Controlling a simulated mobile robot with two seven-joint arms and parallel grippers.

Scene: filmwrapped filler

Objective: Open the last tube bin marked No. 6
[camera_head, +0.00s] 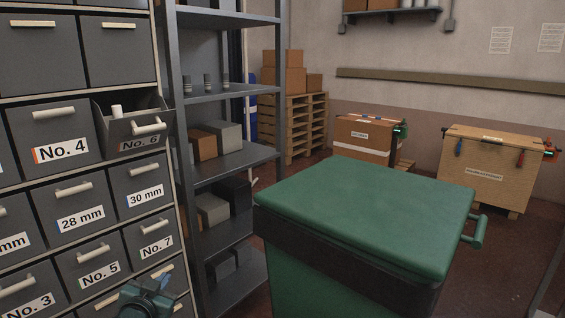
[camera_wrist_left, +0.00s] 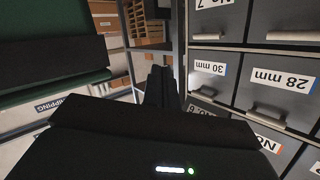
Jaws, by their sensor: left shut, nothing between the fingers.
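The bin marked No. 6 (camera_head: 130,130) is tilted out of the cabinet at the upper right of its drawers. Its top is open and a white cylindrical item (camera_head: 117,111) stands up inside. A pale handle (camera_head: 149,128) is on its front. The bin also shows upside down low in the left wrist view (camera_wrist_left: 207,108). My left gripper (camera_head: 150,292) is at the bottom of the head view, below and apart from the bin. Its dark fingers (camera_wrist_left: 160,88) are shut and empty in the left wrist view. My right gripper is in neither view.
The bin marked No. 4 (camera_head: 62,129) and the other bins look closed. A grey shelf rack (camera_head: 225,95) stands right of the cabinet. A large green lidded container (camera_head: 370,215) fills the middle right. A wooden crate (camera_head: 492,168) stands farther back.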

